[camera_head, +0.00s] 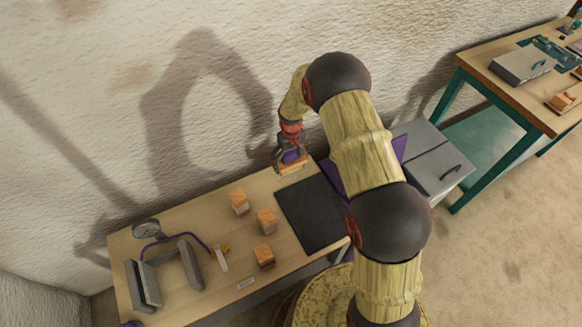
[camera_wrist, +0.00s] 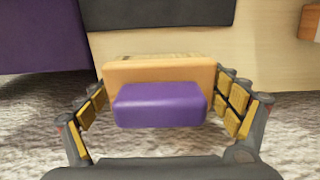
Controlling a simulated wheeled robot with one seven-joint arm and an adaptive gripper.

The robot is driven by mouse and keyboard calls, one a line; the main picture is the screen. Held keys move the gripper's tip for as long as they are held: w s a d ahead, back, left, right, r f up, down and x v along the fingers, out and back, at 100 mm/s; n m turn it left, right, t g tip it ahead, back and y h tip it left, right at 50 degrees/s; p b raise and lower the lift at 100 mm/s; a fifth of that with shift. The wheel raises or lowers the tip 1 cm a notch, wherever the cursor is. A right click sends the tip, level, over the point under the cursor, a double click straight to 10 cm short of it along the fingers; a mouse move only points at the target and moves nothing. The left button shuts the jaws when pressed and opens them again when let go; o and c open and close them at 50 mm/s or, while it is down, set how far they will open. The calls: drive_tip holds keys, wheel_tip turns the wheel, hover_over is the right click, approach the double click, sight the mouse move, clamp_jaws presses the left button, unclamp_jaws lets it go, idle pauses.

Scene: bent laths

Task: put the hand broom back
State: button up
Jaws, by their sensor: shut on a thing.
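My gripper (camera_head: 288,150) is at the far right corner of the bench, close to the wall. It is shut on the hand broom (camera_head: 293,166), which shows as a tan block with a purple part. In the wrist view, the hand broom (camera_wrist: 160,104) sits between the two fingers of my gripper (camera_wrist: 163,110), purple part towards the camera.
A black mat (camera_head: 310,214) lies on the bench (camera_head: 190,218), with several wood-topped blocks (camera_head: 266,221) left of it. Grey clamp-like pieces (camera_head: 190,262), a dial (camera_head: 147,228) and a purple cord are further left. A grey cabinet (camera_head: 436,160) stands right; another bench (camera_head: 500,88) is beyond.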

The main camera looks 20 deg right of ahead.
sight(291, 166)
drive_tip(key=shift+w+f+b, duration=0.1)
drive_tip(key=shift+f+b, duration=0.35)
drive_tip(key=shift+f, duration=1.25)
drive_tip(key=shift+f, duration=0.1)
drive_tip(key=o, duration=1)
